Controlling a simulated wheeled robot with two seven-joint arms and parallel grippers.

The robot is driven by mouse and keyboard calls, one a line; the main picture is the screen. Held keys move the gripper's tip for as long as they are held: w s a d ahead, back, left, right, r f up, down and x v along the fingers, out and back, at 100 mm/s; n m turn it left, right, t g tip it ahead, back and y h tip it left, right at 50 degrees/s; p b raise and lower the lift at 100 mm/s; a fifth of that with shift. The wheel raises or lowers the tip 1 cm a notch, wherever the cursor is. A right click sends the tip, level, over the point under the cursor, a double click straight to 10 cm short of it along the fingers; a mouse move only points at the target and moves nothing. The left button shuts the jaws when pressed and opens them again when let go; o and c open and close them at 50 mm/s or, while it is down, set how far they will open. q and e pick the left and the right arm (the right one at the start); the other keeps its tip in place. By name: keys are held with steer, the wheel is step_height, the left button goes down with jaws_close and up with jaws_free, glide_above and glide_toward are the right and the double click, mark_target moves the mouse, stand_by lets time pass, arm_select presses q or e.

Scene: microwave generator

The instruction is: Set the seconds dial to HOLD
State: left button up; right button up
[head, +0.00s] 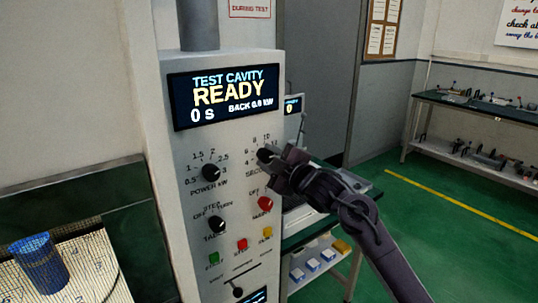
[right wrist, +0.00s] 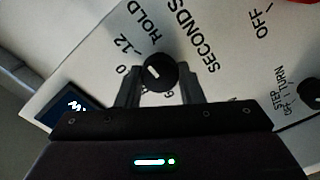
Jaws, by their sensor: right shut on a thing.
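The seconds dial is a round black knob with a white pointer line, on the grey front panel (head: 230,170). In the right wrist view the dial (right wrist: 161,70) sits between the two fingers of my right gripper (right wrist: 160,84), which is shut on it. Its pointer is towards the upper left, on the side of the 12 mark; the exact setting is hard to tell. The HOLD label (right wrist: 147,24) is printed above the dial there. In the head view my right gripper (head: 272,160) covers most of the dial and part of its scale. My left gripper is out of view.
The display (head: 222,95) reads READY, 0 S. The power dial (head: 211,172), the TUNE-side step knob (head: 216,225), a red knob (head: 265,204) and several coloured buttons share the panel. A blue mesh cylinder (head: 38,262) stands at left. Green floor is clear at right.

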steer(key=shift+m+p, duration=0.85)
steer(key=shift+m, duration=1.35)
steer(key=shift+f, duration=0.1)
steer(key=o, duration=1)
steer(key=b+v, duration=0.2)
steer(key=v, duration=0.5)
steer(key=shift+s+d+b, duration=0.25)
steer(key=shift+s+b, duration=0.05)
steer(key=shift+b, duration=0.05)
